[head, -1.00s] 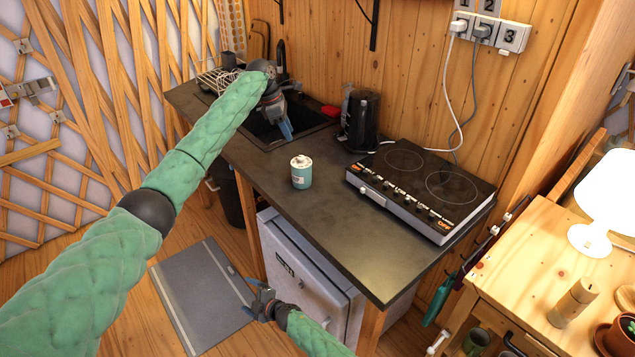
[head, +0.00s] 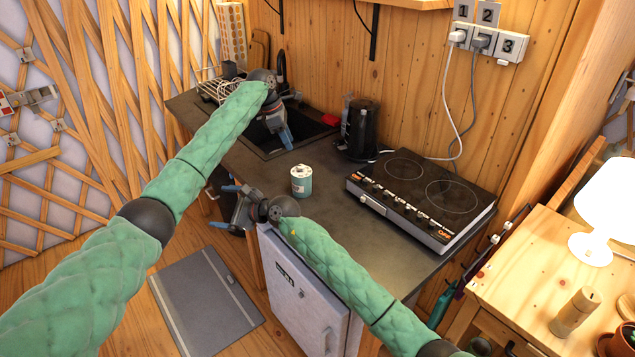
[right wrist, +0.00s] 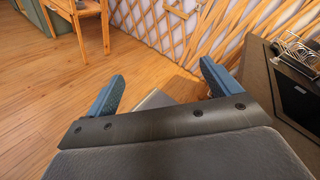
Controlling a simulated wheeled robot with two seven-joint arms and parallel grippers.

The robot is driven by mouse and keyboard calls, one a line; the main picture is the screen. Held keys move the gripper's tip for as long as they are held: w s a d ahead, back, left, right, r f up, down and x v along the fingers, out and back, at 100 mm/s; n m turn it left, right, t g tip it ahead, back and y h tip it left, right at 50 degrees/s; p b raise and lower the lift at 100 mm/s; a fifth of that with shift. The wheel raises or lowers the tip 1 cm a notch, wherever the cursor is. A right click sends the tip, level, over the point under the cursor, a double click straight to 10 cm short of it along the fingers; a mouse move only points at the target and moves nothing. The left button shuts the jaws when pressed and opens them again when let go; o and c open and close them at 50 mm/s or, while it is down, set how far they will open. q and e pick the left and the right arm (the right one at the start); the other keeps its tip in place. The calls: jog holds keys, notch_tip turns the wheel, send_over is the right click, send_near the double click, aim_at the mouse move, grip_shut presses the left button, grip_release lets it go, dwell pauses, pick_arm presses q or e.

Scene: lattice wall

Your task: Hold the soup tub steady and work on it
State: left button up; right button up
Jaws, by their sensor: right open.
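The soup tub (head: 301,185), a small teal tub with a white top, stands upright on the dark counter (head: 345,215), left of the hob. My left gripper (head: 286,138) hangs over the sink area behind the tub, apart from it, with blue fingertips pointing down. Whether its jaws are open does not show clearly. My right gripper (head: 231,209) is beside the counter's front edge, left of the tub and apart from it. In the right wrist view its two blue fingers (right wrist: 162,78) are spread with nothing between them. The tub is not in that view.
A black kettle (head: 361,128) stands behind the tub, and a two-ring hob (head: 425,193) to its right. The sink (head: 262,135) and a wire rack (head: 216,88) are at the far left end. A white cabinet (head: 300,295) is under the counter. Bare counter surrounds the tub.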

jog(key=w+d+r+n+t+h, duration=0.2)
jog(key=w+d+r+t, duration=0.15)
jog(key=d+r, duration=0.75)
jog(key=w+d+r+n+t+h, duration=0.1)
jog(key=w+d+r+n+t, duration=0.3)
jog(key=d+r, duration=0.65)
jog(key=w+d+r+n+t+h, duration=0.1)
jog(key=w+d+r+t+h, duration=0.3)
jog(key=d+r, duration=0.7)
jog(key=m+g+y, duration=0.3)
jog(key=m+g, duration=0.6)
jog(key=m, duration=0.6)
send_near(310, 181)
jog(key=x, duration=0.6)
jog(key=shift+w+a, duration=0.15)
jog(key=shift+w+a+f, duration=0.25)
jog(key=shift+a+f, duration=0.1)
jog(key=shift+a, duration=0.1)
jog(key=shift+x, duration=3.3)
jog(key=shift+w, duration=0.1)
